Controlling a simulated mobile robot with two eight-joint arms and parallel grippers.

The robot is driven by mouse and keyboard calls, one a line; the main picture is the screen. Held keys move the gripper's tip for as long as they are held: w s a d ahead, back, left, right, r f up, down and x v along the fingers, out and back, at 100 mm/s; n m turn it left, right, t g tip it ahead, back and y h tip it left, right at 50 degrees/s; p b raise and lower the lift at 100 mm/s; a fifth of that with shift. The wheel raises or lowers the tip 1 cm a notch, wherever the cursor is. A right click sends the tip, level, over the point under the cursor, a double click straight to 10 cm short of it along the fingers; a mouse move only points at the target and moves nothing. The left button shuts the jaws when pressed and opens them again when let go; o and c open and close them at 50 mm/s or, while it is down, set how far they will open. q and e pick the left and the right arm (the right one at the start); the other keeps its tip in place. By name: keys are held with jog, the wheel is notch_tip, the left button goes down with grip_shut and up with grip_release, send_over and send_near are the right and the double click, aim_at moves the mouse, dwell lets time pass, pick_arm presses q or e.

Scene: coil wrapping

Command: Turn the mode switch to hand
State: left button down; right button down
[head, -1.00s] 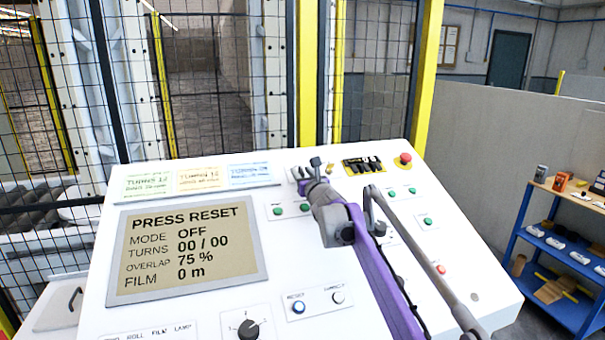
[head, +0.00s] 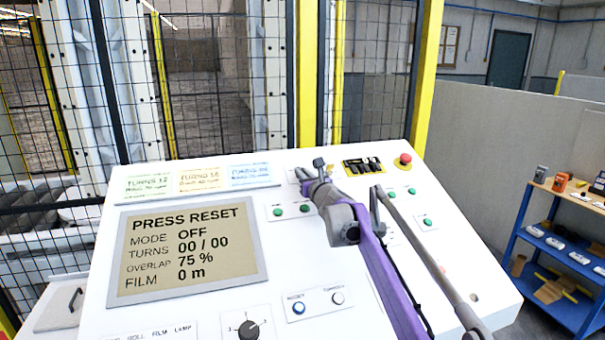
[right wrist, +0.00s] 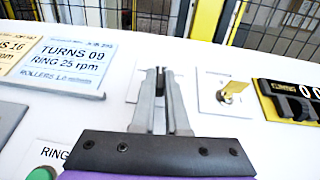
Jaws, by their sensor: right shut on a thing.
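The white sloped control panel (head: 200,307) fills the middle of the head view. Its display (head: 186,249) reads PRESS RESET, MODE OFF, TURNS 00 / 00. My right gripper (head: 311,172) is at the panel's upper edge. In the right wrist view its two grey fingers (right wrist: 160,85) are closed around a small dark knob (right wrist: 159,74) on a white plate, apparently the mode switch. The fingers hide most of the knob and its markings, so its pointer cannot be read. My left gripper is not in view.
A black counter (head: 362,166) and red emergency button (head: 403,159) lie further right. Label cards (head: 199,179) stand left. Mesh fencing rises behind; a blue shelf (head: 560,262) stands right.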

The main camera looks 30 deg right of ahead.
jog(key=shift+d+n+y+p, duration=0.2)
jog(key=shift+n+y+p, duration=0.55)
jog(key=shift+n+y, duration=0.75)
jog(key=n+y+p, duration=0.2)
jog(key=n+g+y+p, duration=0.1)
jog(key=n+y+p, duration=0.1)
jog(key=n+g+y+p, duration=0.1)
jog(key=n+y+p, duration=0.1)
jog(key=shift+w+d+r+y, duration=0.1)
jog(key=shift+d+r+y, duration=0.2)
jog(key=shift+y, duration=0.1)
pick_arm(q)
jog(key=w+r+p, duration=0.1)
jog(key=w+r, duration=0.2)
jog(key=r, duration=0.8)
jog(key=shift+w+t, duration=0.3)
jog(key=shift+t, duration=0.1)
pick_arm(e)
jog(key=shift+f+n+g+y, duration=0.25)
jog(key=shift+n+g+y, duration=0.35)
jog(key=shift+n, duration=0.2)
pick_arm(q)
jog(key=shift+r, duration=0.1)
pick_arm(e)
jog(key=c, duration=0.9)
grip_release()
